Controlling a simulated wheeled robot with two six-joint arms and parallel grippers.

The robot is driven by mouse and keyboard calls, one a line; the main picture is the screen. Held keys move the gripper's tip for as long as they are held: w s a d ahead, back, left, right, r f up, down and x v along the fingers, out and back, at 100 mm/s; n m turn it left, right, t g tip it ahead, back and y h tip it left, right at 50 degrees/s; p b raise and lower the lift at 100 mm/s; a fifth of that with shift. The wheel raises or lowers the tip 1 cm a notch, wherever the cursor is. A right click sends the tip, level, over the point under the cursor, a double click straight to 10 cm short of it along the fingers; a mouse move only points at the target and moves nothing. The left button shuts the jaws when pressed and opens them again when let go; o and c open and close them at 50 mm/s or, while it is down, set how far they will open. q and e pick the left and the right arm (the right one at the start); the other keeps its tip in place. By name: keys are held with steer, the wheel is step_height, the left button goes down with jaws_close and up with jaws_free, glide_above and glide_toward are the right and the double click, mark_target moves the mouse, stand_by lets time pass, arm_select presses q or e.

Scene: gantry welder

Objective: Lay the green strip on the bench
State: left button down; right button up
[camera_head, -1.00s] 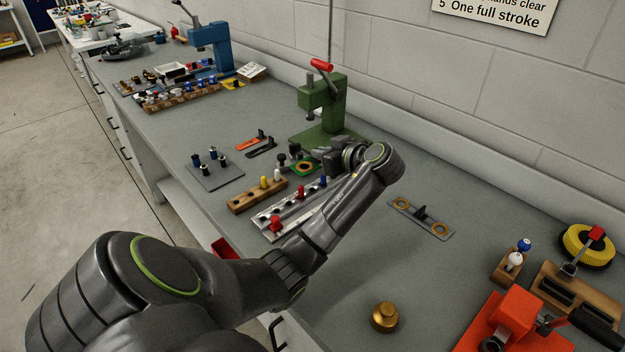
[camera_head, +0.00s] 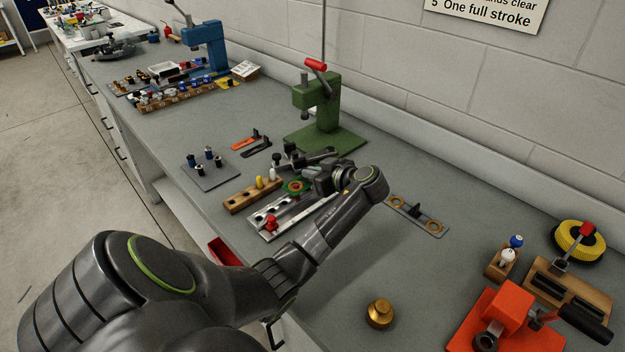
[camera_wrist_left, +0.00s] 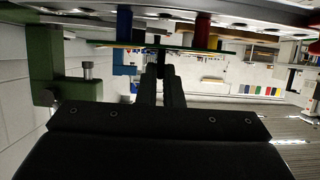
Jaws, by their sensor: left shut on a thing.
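The green strip (camera_head: 295,187) shows as a small green piece with an orange ring, left of my left gripper (camera_head: 307,183) in the head view. In the left wrist view my left gripper (camera_wrist_left: 160,82) is shut on a dark upright part at the middle of the strip. There the strip (camera_wrist_left: 205,49) is seen edge-on as a thin plate across the fingertips. It appears to be above the bench (camera_head: 345,255), over the pale rail area; the exact gap cannot be told. My forearm hides part of what lies beneath. My right gripper is not in view.
A pale metal rail (camera_head: 262,215) with a red peg and a wooden peg block (camera_head: 242,198) lie close by. A green press (camera_head: 318,105) stands behind. A plate with two rings (camera_head: 418,217) lies to the right. Bare bench surrounds a brass knob (camera_head: 380,313).

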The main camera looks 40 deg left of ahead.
arm_select(q)
steer(key=shift+f, duration=1.4)
steer(key=shift+f, duration=0.1)
steer(key=shift+f, duration=0.15)
steer(key=c, duration=1.6)
jaws_free()
